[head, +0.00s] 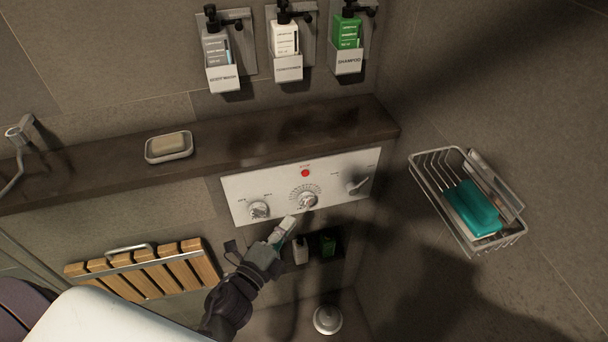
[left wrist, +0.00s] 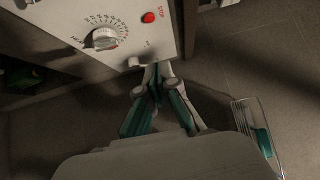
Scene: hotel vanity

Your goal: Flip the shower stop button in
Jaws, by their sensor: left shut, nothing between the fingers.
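The red stop button (head: 305,173) is near the top middle of the white shower control panel (head: 335,188). It also shows in the left wrist view (left wrist: 148,17), beside the dial (left wrist: 103,38) with a printed scale. My left gripper (head: 289,220) is shut and empty, just below the dial (head: 307,199) in the head view, with its tips close to the panel's lower edge. In the left wrist view my left gripper (left wrist: 157,70) is below the button and apart from it. Whether the tips touch the panel I cannot tell. My right gripper is not in view.
A shelf (head: 250,142) with a soap dish (head: 169,147) runs above the panel. Body wash, conditioner and shampoo dispensers hang higher. A wire basket (head: 468,200) is on the right wall. A slatted wooden seat (head: 143,268) is at lower left. A niche with bottles lies below the panel.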

